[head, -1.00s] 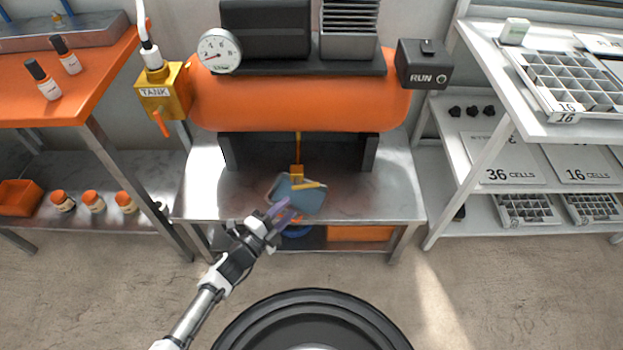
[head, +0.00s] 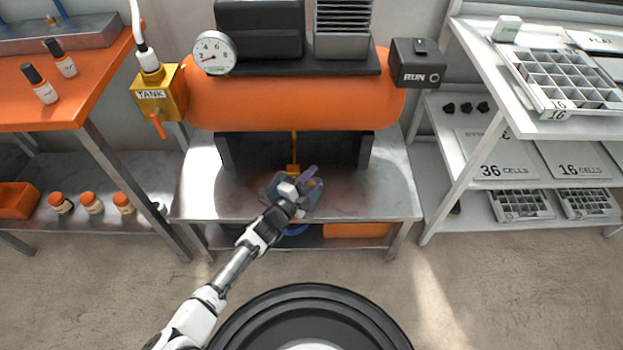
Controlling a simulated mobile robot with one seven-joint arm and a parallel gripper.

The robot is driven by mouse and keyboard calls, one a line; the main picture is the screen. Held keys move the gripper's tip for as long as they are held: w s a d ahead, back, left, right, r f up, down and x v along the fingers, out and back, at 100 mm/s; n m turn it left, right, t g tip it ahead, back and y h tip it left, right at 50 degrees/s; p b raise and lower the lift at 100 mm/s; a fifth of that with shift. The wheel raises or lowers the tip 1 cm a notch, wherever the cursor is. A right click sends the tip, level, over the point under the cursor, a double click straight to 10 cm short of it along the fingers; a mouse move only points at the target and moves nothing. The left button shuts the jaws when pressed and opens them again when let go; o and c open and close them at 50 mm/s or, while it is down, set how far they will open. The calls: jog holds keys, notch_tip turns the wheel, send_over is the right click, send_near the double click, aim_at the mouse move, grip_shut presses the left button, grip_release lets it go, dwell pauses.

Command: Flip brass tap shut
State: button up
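The brass tap (head: 294,168) hangs on a thin pipe under the middle of the orange tank. My gripper (head: 312,176) is right in front of it in the head view, and its purple-tinted fingers point up and right. The gripper hides the tap's lever and most of its lower body. I cannot tell whether the fingers touch the lever, or whether they are open or shut.
The orange tank (head: 300,102) stands on dark feet above the steel bench (head: 375,200). A yellow valve block labelled TANK (head: 150,95), with an orange lever, is at its left. A RUN box (head: 418,64) is at its right. Shelves flank both sides.

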jog(key=shift+c, duration=0.2)
grip_shut()
jog(key=shift+f+m+g+y+p, duration=0.75)
jog(key=shift+m+p, duration=0.1)
jog(key=shift+m, duration=0.25)
jog(key=shift+o, duration=0.2)
grip_release()
jog(key=b+v, duration=0.1)
jog(key=v, duration=1.2)
jog(key=shift+s+a, duration=0.2)
jog(key=shift+s, duration=0.15)
